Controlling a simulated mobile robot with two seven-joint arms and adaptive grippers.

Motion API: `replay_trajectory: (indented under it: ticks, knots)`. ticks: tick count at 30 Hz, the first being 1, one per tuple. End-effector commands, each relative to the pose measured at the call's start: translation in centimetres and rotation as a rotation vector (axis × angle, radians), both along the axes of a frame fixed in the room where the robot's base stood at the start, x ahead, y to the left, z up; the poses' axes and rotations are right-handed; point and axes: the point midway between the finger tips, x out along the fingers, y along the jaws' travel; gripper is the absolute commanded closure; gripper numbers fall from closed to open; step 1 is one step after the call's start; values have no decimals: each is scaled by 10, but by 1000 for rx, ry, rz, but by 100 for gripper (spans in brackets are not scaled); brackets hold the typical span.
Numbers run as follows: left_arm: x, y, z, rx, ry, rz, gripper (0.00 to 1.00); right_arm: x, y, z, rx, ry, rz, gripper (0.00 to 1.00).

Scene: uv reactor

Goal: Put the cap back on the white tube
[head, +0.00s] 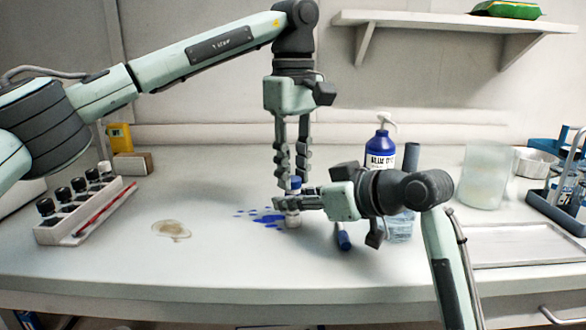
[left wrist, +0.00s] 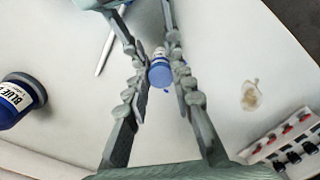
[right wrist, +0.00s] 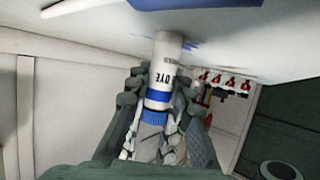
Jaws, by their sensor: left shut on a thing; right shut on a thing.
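The white tube (head: 293,219) stands upright at the middle of the table. My right gripper (head: 283,201) comes in from the right and is shut around it. In the right wrist view the tube (right wrist: 167,55) shows "DYE" lettering and a blue band. The blue cap (head: 295,184) is at the tube's top, between the fingers of my left gripper (head: 291,182), which points down from above and is shut on it. In the left wrist view the cap (left wrist: 160,74) lies between the fingertips, in line with the tube. Fingers hide the joint, so I cannot tell whether the cap is seated.
Blue spots (head: 262,216) mark the table beside the tube. A blue pump bottle (head: 381,150) and a glass beaker (head: 485,175) stand behind. A vial rack (head: 85,211) is at the left. The front of the table is clear.

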Motion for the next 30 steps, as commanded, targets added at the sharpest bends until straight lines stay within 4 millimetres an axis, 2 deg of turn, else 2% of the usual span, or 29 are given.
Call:
replay_trajectory:
  ticks: [4,5,10,19,22,26,30]
  knots:
    - [0,-1,0,-1,-1,7,100,-1,1,0,0,-1,4,100]
    - [0,-1,0,-1,-1,8,74,-1,1,0,0,-1,4,100]
    - [0,0,0,0,-1,9,53,-1,1,0,0,0,2,100]
    - [0,0,1,0,-1,11,52,0,0,0,0,0,0,100]
    - [0,0,8,-1,-4,11,52,0,0,0,0,0,0,100]
    - [1,0,28,-1,-5,12,52,0,0,0,0,0,0,100]
    - [0,-1,59,-2,-4,12,52,0,0,0,0,0,0,100]
